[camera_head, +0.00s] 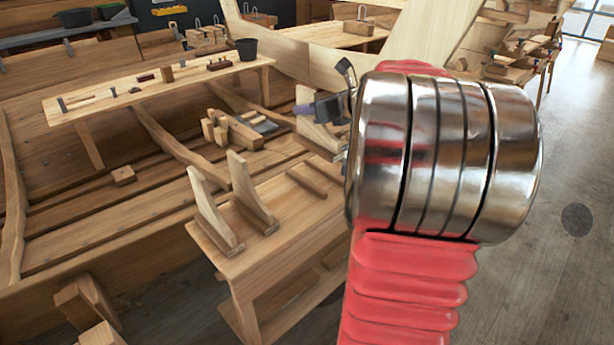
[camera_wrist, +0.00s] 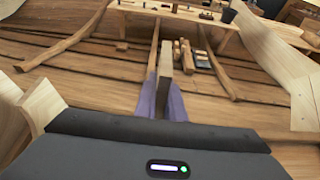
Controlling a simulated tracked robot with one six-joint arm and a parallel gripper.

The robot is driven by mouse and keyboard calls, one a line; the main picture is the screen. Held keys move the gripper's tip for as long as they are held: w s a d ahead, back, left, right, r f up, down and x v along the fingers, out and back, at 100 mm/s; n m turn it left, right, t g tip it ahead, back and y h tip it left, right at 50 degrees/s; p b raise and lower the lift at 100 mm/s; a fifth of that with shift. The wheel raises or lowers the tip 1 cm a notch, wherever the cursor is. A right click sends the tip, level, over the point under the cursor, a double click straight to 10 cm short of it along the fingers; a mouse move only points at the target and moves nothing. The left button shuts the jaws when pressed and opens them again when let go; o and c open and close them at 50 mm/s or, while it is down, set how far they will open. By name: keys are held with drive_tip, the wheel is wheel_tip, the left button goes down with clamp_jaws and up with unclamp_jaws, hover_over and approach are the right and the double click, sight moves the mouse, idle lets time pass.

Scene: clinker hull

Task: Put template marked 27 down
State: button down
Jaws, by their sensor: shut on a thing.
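My gripper (camera_head: 304,109) is shut on a pale wooden template (camera_head: 318,136), held upright over the far end of the small wooden bench (camera_head: 290,215). In the wrist view, the purple fingers (camera_wrist: 163,98) close on the template's narrow edge (camera_wrist: 164,66). No number 27 can be read on it. My arm hides the space to its right, and I cannot tell whether its foot touches the bench. Two similar pale templates (camera_head: 212,212) (camera_head: 250,193) stand upright on the bench's left part.
A low wooden strip (camera_head: 306,182) lies on the bench top near the templates. Behind is the planked hull (camera_head: 110,185) with ribs. A long plank table (camera_head: 150,90) holds small tools and a dark bucket (camera_head: 246,49). Wooden blocks (camera_head: 232,128) lie inside the hull.

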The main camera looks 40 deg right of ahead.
sight(303, 143)
drive_tip(key=shift+w+a, duration=0.15)
drive_tip(key=shift+f, duration=0.55)
drive_tip(key=shift+a+f, duration=0.1)
drive_tip(key=shift+f, duration=2.45)
drive_tip(key=shift+f, duration=1.85)
drive_tip(key=shift+f, duration=0.1)
drive_tip(key=c, duration=1.8)
unclamp_jaws()
drive_tip(key=shift+c, duration=0.2)
